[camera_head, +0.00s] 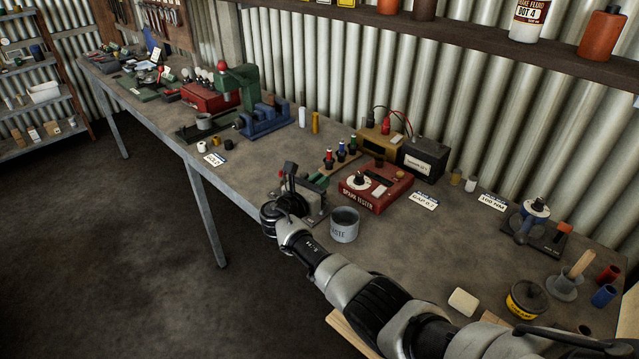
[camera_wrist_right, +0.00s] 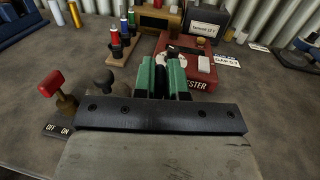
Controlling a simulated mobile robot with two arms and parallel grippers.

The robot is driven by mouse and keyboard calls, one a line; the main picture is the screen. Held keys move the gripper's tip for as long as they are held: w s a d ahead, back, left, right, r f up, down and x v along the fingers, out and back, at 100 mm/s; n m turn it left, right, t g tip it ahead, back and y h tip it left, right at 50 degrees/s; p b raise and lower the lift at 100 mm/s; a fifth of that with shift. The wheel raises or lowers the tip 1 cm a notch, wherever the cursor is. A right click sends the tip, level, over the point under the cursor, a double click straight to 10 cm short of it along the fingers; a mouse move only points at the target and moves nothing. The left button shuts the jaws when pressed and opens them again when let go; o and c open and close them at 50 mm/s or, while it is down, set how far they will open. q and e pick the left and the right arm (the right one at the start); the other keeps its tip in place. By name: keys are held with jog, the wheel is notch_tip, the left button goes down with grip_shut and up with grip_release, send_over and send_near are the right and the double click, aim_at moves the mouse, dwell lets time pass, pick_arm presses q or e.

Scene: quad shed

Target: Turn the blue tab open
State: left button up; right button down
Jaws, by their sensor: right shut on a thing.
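My right gripper (camera_head: 318,181) is over the bench just left of the red spark tester (camera_head: 376,187). In the right wrist view its two green fingers (camera_wrist_right: 162,78) are close together, with a narrow dark thing between them that I cannot clearly make out. The fingers hide part of the tester (camera_wrist_right: 203,66) behind them. No blue tab can be told apart in either view; it may be hidden by the gripper. My left gripper is not in view.
A grey waste tin (camera_head: 345,226) stands beside my right arm. A rack with colored pieces (camera_head: 341,157) stands behind the gripper. A red-handled lever (camera_wrist_right: 53,84) by an ON/OFF label (camera_wrist_right: 58,130) is at left in the wrist view. The bench front right of the tin has free room.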

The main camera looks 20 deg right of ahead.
jog(key=shift+r, duration=0.1)
jog(key=c, duration=1.2)
grip_release()
jog(key=b+v, duration=0.1)
jog(key=v, duration=0.9)
jog(key=shift+s+a, duration=0.25)
jog(key=shift+a, duration=0.05)
